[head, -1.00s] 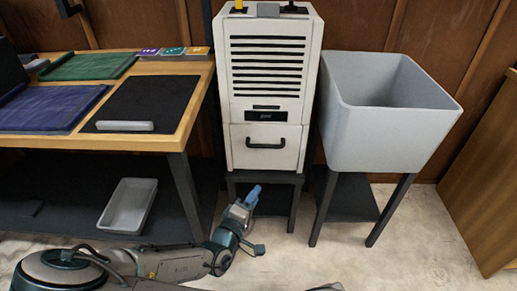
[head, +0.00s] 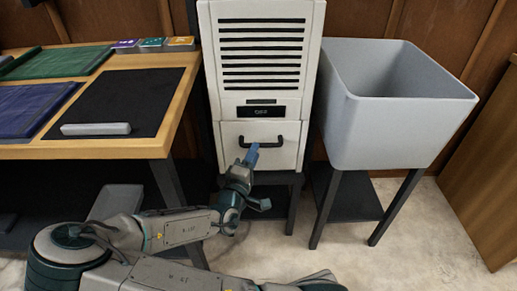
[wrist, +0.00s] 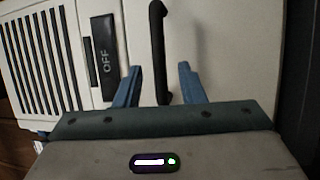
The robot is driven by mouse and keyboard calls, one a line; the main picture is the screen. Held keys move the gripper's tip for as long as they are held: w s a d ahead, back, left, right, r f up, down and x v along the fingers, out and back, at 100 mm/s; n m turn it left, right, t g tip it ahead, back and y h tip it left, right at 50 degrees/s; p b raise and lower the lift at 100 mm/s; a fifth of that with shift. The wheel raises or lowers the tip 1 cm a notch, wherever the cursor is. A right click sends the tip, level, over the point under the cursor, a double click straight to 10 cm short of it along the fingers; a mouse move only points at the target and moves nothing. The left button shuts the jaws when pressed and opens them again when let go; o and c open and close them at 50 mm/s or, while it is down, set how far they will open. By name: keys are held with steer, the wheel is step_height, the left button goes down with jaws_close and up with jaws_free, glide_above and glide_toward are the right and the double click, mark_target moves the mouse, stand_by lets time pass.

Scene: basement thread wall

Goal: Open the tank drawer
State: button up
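The tank drawer (head: 282,160) is the white lower panel of a tall vented cabinet. It looks shut, its front flush with the cabinet. It has a black bar handle (head: 272,143), which also shows in the wrist view (wrist: 157,40). My gripper (head: 252,150) is at the left part of the handle in the head view and hides some of it. In the wrist view my gripper's (wrist: 160,69) blue fingers are apart, one on each side of the handle bar. I cannot tell whether they touch it.
A black "OFF" display (wrist: 103,50) and vent slots sit above the drawer. A wooden workbench (head: 110,149) with mats stands to the left, a grey tub (head: 385,135) on legs to the right. A dark stand (head: 275,178) supports the cabinet. Floor in front is partly clear.

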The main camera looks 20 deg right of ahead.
mark_target(260, 130)
steer(key=shift+b+x, duration=0.4)
steer(key=shift+x, duration=1.7)
steer(key=shift+c, duration=0.4)
jaws_close()
steer(key=shift+s, duration=0.1)
